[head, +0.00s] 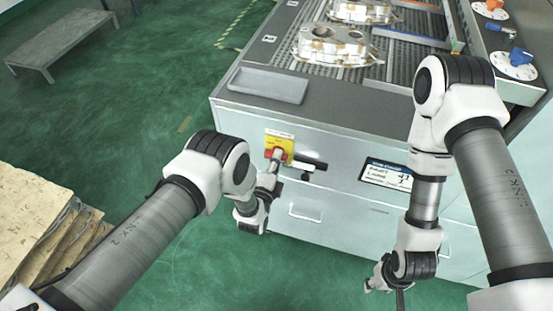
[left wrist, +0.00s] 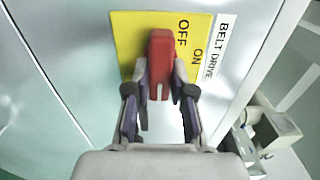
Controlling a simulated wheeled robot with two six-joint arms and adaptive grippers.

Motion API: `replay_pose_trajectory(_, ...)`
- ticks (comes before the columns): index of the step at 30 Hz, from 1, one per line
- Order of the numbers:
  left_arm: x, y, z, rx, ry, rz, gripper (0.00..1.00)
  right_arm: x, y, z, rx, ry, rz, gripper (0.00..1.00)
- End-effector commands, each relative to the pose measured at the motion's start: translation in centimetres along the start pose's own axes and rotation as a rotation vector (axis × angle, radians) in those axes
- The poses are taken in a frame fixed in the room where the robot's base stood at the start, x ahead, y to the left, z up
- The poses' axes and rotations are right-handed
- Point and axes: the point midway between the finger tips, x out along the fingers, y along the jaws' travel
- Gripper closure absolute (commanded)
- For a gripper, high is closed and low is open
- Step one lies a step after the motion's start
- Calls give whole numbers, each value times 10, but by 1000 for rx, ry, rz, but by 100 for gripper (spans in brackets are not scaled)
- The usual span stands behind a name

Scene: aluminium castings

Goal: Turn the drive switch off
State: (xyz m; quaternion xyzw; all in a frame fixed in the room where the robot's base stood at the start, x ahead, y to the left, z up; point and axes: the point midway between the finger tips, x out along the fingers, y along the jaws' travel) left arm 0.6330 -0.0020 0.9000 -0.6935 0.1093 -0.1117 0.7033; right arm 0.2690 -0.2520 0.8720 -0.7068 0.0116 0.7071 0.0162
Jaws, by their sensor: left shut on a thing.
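The drive switch is a red handle (left wrist: 160,50) on a yellow plate (left wrist: 130,30) with the words OFF and ON. A white BELT DRIVE label (left wrist: 218,45) is beside the plate. In the head view the yellow plate (head: 279,141) is on the machine's front, upper left. My left gripper (left wrist: 162,92) is shut on the red handle, with one finger on each side of it. The handle's long side runs up and down in the left wrist view. In the head view my left gripper (head: 276,158) partly hides the switch. My right gripper (head: 378,284) hangs low before the machine, away from the switch; its fingers are too small to read.
The machine (head: 330,217) has a black handle (head: 313,166) just right of the switch and a display (head: 386,174) further right. Castings (head: 333,45) lie on its top, beside a grey tray (head: 268,85). Cardboard (head: 30,215) is stacked at left. Green floor is clear between.

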Motion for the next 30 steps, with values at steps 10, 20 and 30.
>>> replay_pose_trajectory(10,-1,1,-1,1,3,3,56,0,0,0,0,0,0,60)
replay_pose_trajectory(20,0,1,0,0,1,2,52,0,0,0,0,0,0,60)
replay_pose_trajectory(30,0,1,0,0,0,2,52,0,0,0,0,0,0,60)
